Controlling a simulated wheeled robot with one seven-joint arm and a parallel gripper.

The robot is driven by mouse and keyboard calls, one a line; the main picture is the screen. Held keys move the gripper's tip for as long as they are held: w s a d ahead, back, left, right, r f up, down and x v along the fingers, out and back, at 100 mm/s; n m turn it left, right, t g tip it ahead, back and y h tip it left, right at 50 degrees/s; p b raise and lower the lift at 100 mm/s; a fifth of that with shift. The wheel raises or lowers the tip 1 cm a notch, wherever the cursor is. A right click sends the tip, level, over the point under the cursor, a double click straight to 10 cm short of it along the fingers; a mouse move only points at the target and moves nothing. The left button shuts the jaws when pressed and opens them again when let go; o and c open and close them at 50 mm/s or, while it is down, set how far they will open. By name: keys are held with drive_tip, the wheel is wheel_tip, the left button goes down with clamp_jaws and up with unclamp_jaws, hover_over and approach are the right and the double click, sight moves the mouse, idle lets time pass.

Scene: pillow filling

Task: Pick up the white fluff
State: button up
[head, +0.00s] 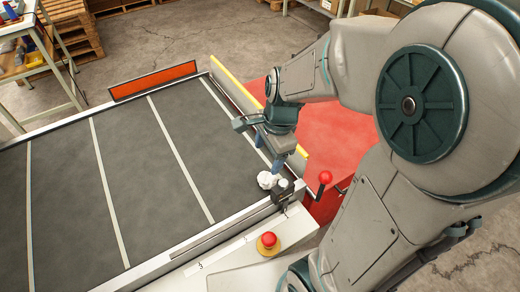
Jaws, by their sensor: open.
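The white fluff (267,180) is a small, lumpy white clump on the dark grey conveyor belt (150,170), near the belt's right front corner. My gripper (263,160) hangs from the arm just above and behind the fluff in the head view. Its fingers point down and are open. One finger is partly hidden behind the other parts of the gripper, and I cannot tell whether a fingertip touches the fluff.
A dark bracket (284,192) stands on the belt's rail beside the fluff. An orange barrier (153,81) edges the far side. Most of the belt is clear.

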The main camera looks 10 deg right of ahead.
drive_tip(key=w+f+m+g+h+p, duration=0.1)
drive_tip(key=w+f+m+p, duration=0.35)
drive_tip(key=m, duration=0.95)
drive_tip(key=m+b, duration=0.3)
approach(267, 177)
drive_tip(key=f, duration=0.3)
drive_tip(key=w+f, duration=0.1)
drive_tip(key=f, duration=0.1)
drive_tip(key=shift+a+f, duration=0.2)
drive_tip(key=shift+a, duration=0.15)
drive_tip(key=f, duration=0.3)
drive_tip(key=s+f, duration=0.1)
drive_tip(key=shift+d+f, duration=0.25)
drive_tip(key=shift+d, duration=0.05)
drive_tip(key=shift+f, duration=0.3)
drive_tip(key=c, duration=1)
